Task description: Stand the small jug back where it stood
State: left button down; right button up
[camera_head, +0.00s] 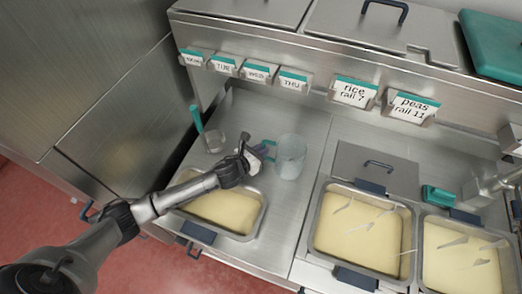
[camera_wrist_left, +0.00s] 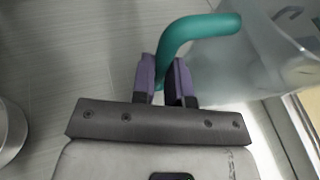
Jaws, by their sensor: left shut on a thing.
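The small jug (camera_head: 291,157) is clear, cloudy plastic and stands upright over the steel counter, just right of my left gripper. I cannot tell whether its base touches the counter. My left gripper (camera_head: 265,150) is shut on the jug's teal handle. In the left wrist view the gripper's purple pads (camera_wrist_left: 167,78) close around the lower end of the handle (camera_wrist_left: 200,30), and the jug's body (camera_wrist_left: 265,55) fills the upper right. My right gripper is not in view.
A pan of pale food (camera_head: 259,218) lies under my left arm. Two more filled pans (camera_head: 317,222) (camera_head: 425,250) are at right. Labelled holders (camera_head: 293,81) line the back ledge. Bare counter (camera_head: 300,203) lies in front of the jug.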

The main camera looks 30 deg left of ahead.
pick_arm(q)
jog(key=shift+f, duration=0.35)
jog(key=c, duration=1)
grip_release()
jog(key=shift+f, duration=0.15)
jog(key=shift+c, duration=0.2)
jog(key=shift+s+r+p, duration=0.25)
jog(key=shift+s+p, duration=0.1)
jog(key=shift+s, duration=0.1)
jog(key=p+v, duration=0.2)
jog(key=v, duration=0.3)
jog(key=p+v, duration=0.3)
jog(key=v, duration=0.3)
jog(key=shift+s+r, duration=0.1)
jog(key=shift+r, duration=0.2)
jog(key=shift+s+a+r+p, duration=0.25)
jog(key=shift+s+p, duration=0.2)
jog(key=shift+s, duration=0.15)
jog(key=shift+d, duration=0.1)
